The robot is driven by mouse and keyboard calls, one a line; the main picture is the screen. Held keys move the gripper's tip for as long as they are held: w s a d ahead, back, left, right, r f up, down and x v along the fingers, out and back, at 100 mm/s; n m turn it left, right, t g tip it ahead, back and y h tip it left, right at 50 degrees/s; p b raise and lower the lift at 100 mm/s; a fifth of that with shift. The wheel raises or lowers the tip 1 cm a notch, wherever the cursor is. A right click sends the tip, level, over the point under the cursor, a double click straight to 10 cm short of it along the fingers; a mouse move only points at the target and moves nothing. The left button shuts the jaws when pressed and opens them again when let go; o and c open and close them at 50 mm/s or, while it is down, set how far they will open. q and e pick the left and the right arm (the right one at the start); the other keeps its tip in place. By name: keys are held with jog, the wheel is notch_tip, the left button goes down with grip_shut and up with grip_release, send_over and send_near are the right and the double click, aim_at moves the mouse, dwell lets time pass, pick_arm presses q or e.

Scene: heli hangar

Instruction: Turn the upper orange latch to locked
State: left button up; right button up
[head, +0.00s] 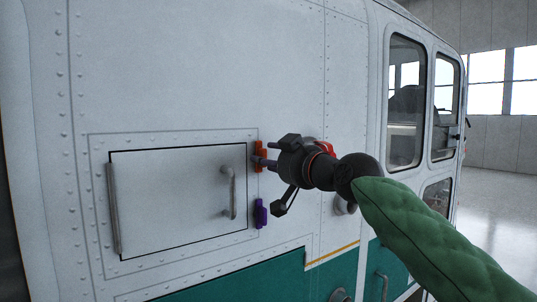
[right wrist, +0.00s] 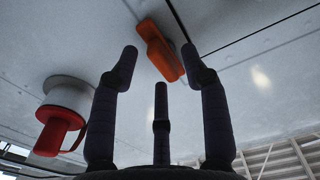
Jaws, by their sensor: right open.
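The upper orange latch (head: 259,155) sits on the white helicopter side, by the upper right edge of a closed hatch door (head: 180,195). It looks about upright in the head view, partly behind my fingers. In the right wrist view the latch (right wrist: 160,50) is an orange bar beyond the fingertips, slanting beside the panel seam. My right gripper (head: 270,155) is open in front of the latch. In the right wrist view the open gripper (right wrist: 160,75) has nothing between its fingers; contact with the latch is not clear. My left gripper is out of view.
A purple latch (head: 261,213) sits below on the same hatch edge. The hatch has a bar handle (head: 233,193). A red-capped fitting (right wrist: 60,130) stands out from the wall beside my right gripper. Open hangar floor (head: 505,220) lies at right.

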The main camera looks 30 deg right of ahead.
jog(key=shift+w+f, duration=0.1)
jog(key=shift+w, duration=0.45)
jog(key=shift+s, duration=0.15)
grip_shut()
jog(key=n+b, duration=0.1)
jog(key=n, duration=0.3)
jog(key=n+b, duration=0.2)
jog(key=n, duration=0.1)
jog(key=n+b, duration=0.1)
jog(key=n, duration=0.3)
jog(key=shift+a+r+n, duration=0.15)
jog(key=shift+r+n, duration=0.1)
jog(key=shift+n, duration=0.05)
jog(key=n+b, duration=0.1)
jog(key=n, duration=0.5)
jog(key=shift+a, duration=0.15)
jog(key=shift+n, duration=0.4)
